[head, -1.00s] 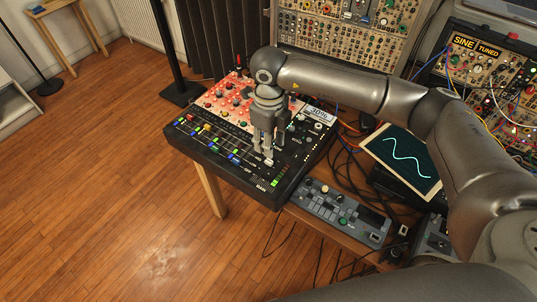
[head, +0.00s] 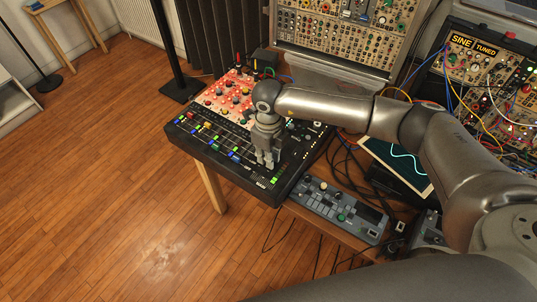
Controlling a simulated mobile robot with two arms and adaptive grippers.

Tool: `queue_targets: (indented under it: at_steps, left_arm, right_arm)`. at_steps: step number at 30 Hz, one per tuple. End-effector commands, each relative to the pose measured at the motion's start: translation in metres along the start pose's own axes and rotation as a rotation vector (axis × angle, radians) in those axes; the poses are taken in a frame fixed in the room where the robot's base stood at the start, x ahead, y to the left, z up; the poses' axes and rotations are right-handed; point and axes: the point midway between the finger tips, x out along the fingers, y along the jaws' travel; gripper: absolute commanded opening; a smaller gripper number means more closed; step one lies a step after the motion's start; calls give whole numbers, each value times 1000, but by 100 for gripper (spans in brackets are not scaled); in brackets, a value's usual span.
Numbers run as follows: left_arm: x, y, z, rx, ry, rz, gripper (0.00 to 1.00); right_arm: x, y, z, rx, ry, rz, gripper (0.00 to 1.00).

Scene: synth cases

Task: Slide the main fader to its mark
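The mixer (head: 222,168) is a black console with a red knob section at the back and rows of coloured fader caps. It stands at the front left of the table. My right gripper (head: 267,160) points down over the faders at the mixer's right part, its fingertips at the panel. The main fader's cap and its mark cannot be made out; the gripper covers that spot. The gap between the fingers is too small to tell whether they hold the cap. My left gripper is out of view.
A small grey keypad device (head: 340,208) lies to the right of the mixer. A screen with a wave trace (head: 393,165), loose cables and modular synth racks (head: 345,35) crowd the right and back. Open wooden floor (head: 120,200) lies left.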

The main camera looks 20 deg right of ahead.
Motion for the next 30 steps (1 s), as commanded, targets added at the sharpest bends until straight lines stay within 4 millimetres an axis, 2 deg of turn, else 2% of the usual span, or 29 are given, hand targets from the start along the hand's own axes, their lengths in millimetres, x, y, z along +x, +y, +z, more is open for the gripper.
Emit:
queue_targets:
  at_steps: [3, 11, 21, 30]
  left_arm:
    - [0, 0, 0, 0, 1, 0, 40]
    - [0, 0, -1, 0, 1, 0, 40]
    - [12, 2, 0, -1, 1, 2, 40]
    - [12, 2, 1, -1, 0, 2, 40]
  right_arm:
    - [0, 0, 0, 0, 0, 0, 0]
    - [0, 1, 0, 0, 0, 0, 0]
    - [1, 51, 0, -5, 1, 1, 0]
    - [0, 56, 0, -2, 2, 3, 0]
